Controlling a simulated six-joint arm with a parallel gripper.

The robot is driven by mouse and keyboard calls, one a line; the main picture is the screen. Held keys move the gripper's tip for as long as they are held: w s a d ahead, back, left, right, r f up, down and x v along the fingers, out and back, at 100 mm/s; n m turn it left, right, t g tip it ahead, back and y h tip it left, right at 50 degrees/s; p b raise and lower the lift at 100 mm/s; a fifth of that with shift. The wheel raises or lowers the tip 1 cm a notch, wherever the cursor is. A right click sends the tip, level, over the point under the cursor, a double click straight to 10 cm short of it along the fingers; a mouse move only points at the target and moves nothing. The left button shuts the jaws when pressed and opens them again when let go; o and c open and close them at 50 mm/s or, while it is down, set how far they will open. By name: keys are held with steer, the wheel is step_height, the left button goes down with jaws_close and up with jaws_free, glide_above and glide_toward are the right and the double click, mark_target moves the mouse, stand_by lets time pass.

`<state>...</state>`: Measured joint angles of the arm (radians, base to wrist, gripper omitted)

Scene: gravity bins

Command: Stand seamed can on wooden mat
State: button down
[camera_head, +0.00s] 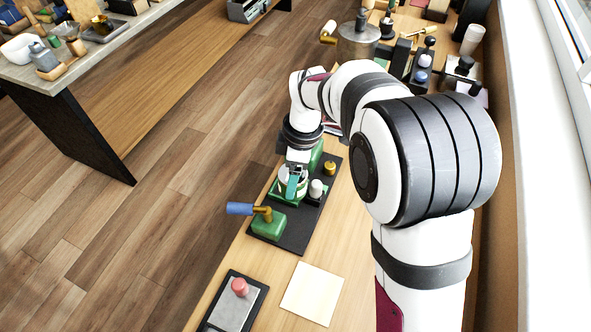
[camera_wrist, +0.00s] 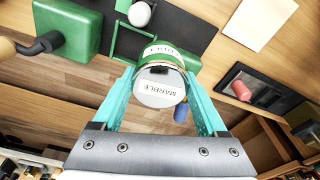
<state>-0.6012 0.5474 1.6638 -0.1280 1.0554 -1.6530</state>
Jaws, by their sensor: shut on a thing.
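My gripper (camera_head: 292,185) is shut on a can, with its two teal fingers on either side of it. In the wrist view the can (camera_wrist: 160,94) shows a silvery end with a "MARBLE" label and a green band around its side. In the head view the fingers partly hide it, and it is at the green seaming machine on a black base (camera_head: 285,234). I cannot tell whether it touches the machine. The wooden mat (camera_head: 312,293), a pale square, lies bare on the bench nearer the camera; it also shows at the top right of the wrist view (camera_wrist: 262,20).
The machine has a blue-handled crank (camera_head: 239,209) and a white knob (camera_head: 316,187). A dark-framed grey plate with a red knob (camera_head: 239,287) lies left of the mat. Jars and tools crowd the bench's far end. Bare wood surrounds the mat.

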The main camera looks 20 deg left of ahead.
steer(key=s+d+f+n, duration=0.2)
steer(key=s+d+f, duration=0.1)
steer(key=s+d, duration=0.8)
steer(key=s, duration=0.5)
steer(key=shift+s+d+n, duration=0.3)
steer(key=shift+d+n, duration=0.05)
steer(key=shift+n, duration=0.05)
steer(key=shift+f, duration=0.15)
steer(key=shift+f, duration=2.9)
steer(key=shift+f, duration=0.45)
jaws_free()
step_height(320, 180, up, 16)
steer(key=w+d, duration=0.1)
steer(key=shift+d+f, duration=0.2)
steer(key=shift+d, duration=0.1)
